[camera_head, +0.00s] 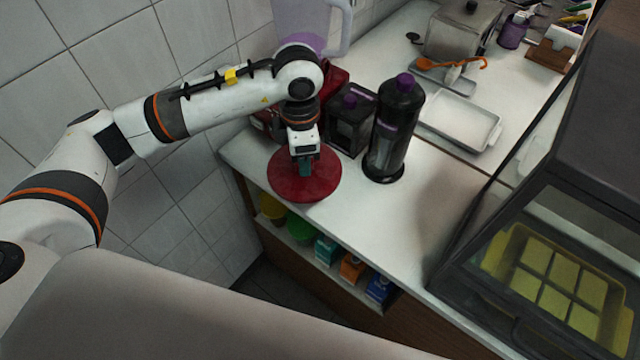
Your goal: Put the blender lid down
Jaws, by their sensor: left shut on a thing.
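The blender lid, a round dark red disc (322,182), shows at the left end of the white counter, and its near edge overlaps the counter's front edge. My left gripper (305,168) points down onto the middle of the lid and is shut on it. I cannot tell whether the lid touches the counter or is just above it. The blender's clear jug (330,15) with something purple inside stands behind my left wrist, and its red base (334,78) is partly hidden by my arm. My right gripper is not in view.
A black bottle with a purple cap (396,130) and a dark box-shaped container (350,118) stand close to the lid's right. A pale tray (462,120) lies further back. A glass case with yellow blocks (545,262) stands at right. The counter (400,215) before the bottle is clear.

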